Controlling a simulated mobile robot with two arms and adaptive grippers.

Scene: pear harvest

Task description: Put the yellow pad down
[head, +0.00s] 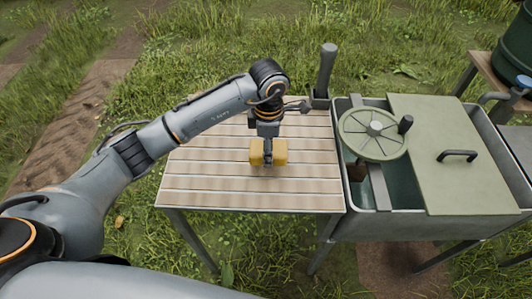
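The yellow pad (281,152) is at the middle of the slatted wooden table (205,184). It shows as two yellow parts, one on each side of my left gripper (268,158). My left gripper points down at the pad, with its fingers between the two visible yellow parts. It looks shut on the pad's middle, which the fingers hide. I cannot tell whether the pad touches the slats or hangs just above them. My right gripper is not in view.
A dark upright handle (326,68) stands at the table's back right corner. To the right is a metal basin (345,222) with a green crank wheel (373,133) and a green lid (450,165). The table's left and front slats are clear.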

